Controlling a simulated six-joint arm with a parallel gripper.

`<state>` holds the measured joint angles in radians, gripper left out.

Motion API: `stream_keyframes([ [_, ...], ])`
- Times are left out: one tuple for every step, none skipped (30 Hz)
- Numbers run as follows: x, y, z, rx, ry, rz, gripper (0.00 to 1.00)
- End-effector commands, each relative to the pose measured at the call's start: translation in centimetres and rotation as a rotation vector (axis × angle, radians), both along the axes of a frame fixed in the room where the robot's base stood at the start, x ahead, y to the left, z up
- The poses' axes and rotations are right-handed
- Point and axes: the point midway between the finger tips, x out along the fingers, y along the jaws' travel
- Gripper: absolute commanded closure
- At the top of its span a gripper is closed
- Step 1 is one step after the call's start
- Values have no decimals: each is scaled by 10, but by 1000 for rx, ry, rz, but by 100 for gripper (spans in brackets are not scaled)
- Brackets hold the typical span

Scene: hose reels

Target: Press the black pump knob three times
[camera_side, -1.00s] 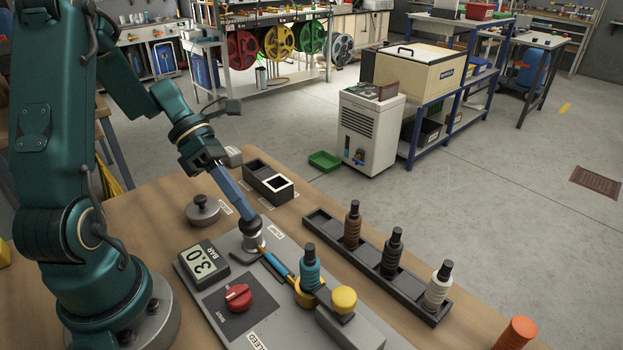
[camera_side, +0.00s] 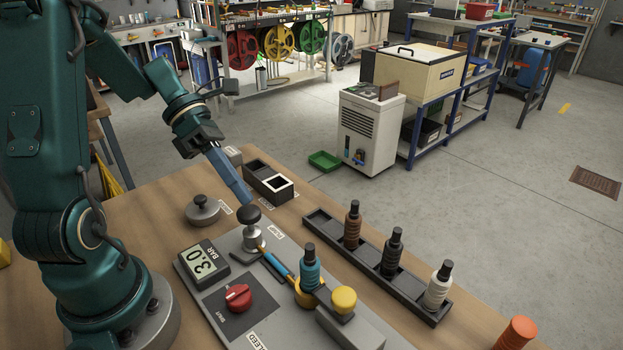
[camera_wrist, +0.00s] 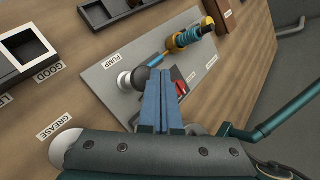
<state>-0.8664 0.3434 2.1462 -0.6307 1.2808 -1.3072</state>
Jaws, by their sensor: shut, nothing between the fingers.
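The black pump knob (camera_side: 250,214) stands raised on its silver pump body (camera_side: 253,238) on the grey panel in the side view. In the wrist view the knob (camera_wrist: 140,78) shows beside the fingertips, near the PUMP label. My gripper (camera_side: 246,200) has its blue fingers shut and empty, with the tips just above and at the left of the knob; a small gap or light contact cannot be told apart. The fingers (camera_wrist: 162,75) also show in the wrist view. The gauge (camera_side: 204,262) reads 3.0 BAR.
A red knob (camera_side: 238,297), a blue hose fitting (camera_side: 310,268) and a yellow button (camera_side: 344,300) share the panel. A dark rack (camera_side: 374,262) with several fittings lies to the right. Black and white open boxes (camera_side: 268,180) stand behind, a grey disc weight (camera_side: 203,210) at left.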

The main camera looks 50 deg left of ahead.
Motion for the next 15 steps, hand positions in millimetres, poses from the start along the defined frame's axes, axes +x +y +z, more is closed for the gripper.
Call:
stream_keyframes([
  [0,0,0,0,0,0,100],
  [0,0,0,0,0,0,100],
  [0,0,0,0,0,0,100],
  [0,0,0,0,0,0,100],
  [0,0,0,0,0,0,100],
  [0,0,1,1,-1,0,100],
  [0,0,2,1,-2,-1,100],
  [0,0,4,1,-3,0,100],
  [1,0,7,1,-3,-1,100],
  [1,1,10,2,-3,1,100],
  [1,0,13,2,-4,0,100],
  [1,1,17,3,-4,-1,100],
  [1,1,20,4,-4,-1,100],
  [0,0,23,3,-3,-1,100],
  [0,0,26,3,-3,-1,100],
])
